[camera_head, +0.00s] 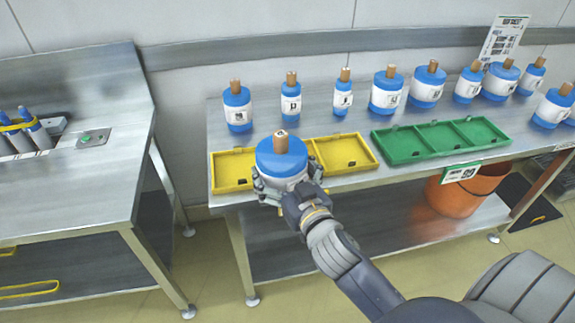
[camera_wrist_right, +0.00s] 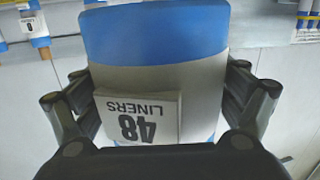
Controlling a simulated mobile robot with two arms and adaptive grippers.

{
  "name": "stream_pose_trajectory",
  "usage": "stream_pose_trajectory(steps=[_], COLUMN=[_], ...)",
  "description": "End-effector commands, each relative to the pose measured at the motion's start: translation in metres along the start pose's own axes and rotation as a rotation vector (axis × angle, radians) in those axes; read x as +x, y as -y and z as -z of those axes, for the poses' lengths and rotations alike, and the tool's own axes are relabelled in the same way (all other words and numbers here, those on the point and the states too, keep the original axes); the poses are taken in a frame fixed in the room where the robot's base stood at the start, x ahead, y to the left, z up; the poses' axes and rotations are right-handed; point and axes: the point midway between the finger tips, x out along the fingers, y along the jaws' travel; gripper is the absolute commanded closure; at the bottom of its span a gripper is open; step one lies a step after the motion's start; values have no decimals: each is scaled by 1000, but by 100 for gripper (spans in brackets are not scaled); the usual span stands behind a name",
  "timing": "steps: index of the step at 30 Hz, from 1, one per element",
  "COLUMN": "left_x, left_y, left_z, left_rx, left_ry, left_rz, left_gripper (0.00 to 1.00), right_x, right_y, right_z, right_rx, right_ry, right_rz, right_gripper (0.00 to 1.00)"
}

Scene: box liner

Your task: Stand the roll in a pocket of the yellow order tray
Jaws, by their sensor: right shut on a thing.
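My right gripper (camera_head: 286,190) is shut on a wide blue-and-white roll (camera_head: 282,158) with a brown core sticking up. The roll is upright and hides the middle of the yellow order tray (camera_head: 367,153); I cannot tell how high above the tray it is. In the right wrist view the roll (camera_wrist_right: 155,65) sits between both fingers, its label reading "48 LINERS" upside down. The tray's left pocket (camera_head: 232,172) and right pocket (camera_head: 342,152) look empty. My left gripper is not in view.
A green tray (camera_head: 440,142) with empty pockets lies to the right of the yellow one. Several other rolls (camera_head: 387,92) stand behind the trays. An orange bucket (camera_head: 465,192) is under the table. A steel bench (camera_head: 75,190) stands at left, across a gap.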

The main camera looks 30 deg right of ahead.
Motion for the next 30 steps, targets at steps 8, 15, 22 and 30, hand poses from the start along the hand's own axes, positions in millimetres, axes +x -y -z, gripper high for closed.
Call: stream_pose_trajectory(steps=[8, 15, 22, 30], left_x=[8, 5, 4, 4], left_y=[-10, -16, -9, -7], left_z=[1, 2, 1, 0], left_rx=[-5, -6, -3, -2], left_ry=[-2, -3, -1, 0], left_rz=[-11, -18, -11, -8], left_gripper=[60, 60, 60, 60], right_x=[36, 73, 114, 154], right_y=[-24, 0, 27, 53], right_z=[1, 2, -1, -4], right_rx=[19, 19, 20, 19], right_ry=[-14, -15, -14, -13], right_rz=[-36, -36, -36, -36], right_gripper=[76, 76, 76, 76])
